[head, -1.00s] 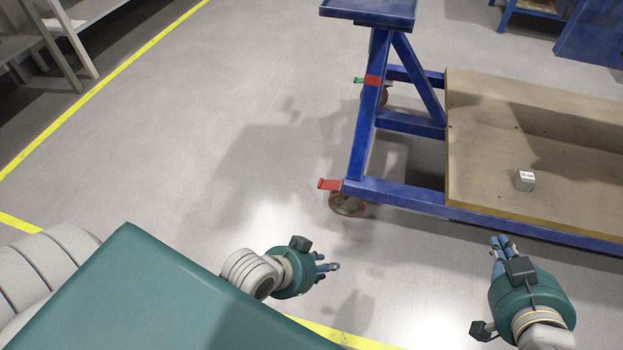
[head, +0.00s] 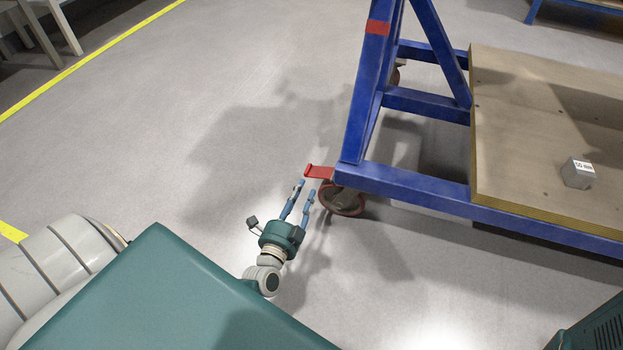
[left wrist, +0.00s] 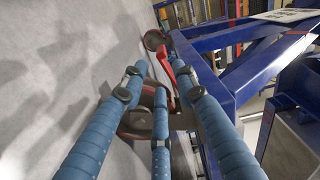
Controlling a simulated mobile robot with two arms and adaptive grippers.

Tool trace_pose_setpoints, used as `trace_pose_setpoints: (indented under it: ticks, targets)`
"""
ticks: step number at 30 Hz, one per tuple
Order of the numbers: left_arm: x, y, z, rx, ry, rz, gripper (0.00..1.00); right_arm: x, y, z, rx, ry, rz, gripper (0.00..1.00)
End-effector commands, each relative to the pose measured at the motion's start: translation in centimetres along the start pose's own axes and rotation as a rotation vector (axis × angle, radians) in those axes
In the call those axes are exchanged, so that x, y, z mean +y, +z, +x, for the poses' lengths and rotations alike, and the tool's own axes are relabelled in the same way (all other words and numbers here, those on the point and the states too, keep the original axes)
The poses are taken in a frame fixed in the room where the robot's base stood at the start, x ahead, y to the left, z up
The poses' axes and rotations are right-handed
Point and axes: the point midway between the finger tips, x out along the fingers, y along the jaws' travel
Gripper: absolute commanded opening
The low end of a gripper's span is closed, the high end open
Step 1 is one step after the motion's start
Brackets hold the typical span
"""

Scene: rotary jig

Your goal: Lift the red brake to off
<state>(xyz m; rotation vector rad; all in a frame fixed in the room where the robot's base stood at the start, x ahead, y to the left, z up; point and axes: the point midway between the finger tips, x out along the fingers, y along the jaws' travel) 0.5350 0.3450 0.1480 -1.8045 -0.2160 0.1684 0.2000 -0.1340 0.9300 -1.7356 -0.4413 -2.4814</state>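The red brake (head: 318,172) is a small flat pedal jutting left above the near caster wheel (head: 343,200) at the corner of the blue frame. My left gripper (head: 306,188) is open and empty, its blue fingers pointing up the picture with their tips just below the brake. I cannot tell whether they touch it. In the left wrist view, the fingers of my left gripper (left wrist: 160,82) are spread, and a red lever (left wrist: 170,82) shows among them, partly hidden. The right gripper is out of view.
The blue frame (head: 405,187) carries a wooden board (head: 520,150) with a small grey block (head: 577,174) on it. Another caster stands farther back at the frame. The grey floor (head: 200,130) to the left is clear.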

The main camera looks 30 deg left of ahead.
Motion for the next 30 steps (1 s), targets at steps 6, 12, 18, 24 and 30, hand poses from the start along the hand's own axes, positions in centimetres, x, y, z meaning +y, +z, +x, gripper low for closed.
trace_pose_setpoints:
  ticks: [6,12,18,24,30]
  targets:
    - [0.4,0.1,4.4,0.001,-0.005,-0.001,0.29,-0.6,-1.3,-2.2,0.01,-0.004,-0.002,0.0]
    - [0.3,0.1,7.2,0.001,-0.002,-0.002,0.29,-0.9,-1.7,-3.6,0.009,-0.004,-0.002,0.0]
    - [0.1,0.0,8.1,0.001,0.001,-0.001,0.29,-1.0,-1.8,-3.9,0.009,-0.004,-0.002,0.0]
    - [0.0,0.0,8.2,0.001,0.001,-0.001,0.29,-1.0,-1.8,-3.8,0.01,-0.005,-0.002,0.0]
    - [0.0,0.0,8.1,0.001,0.002,-0.001,0.0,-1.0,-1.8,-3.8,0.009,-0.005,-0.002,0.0]
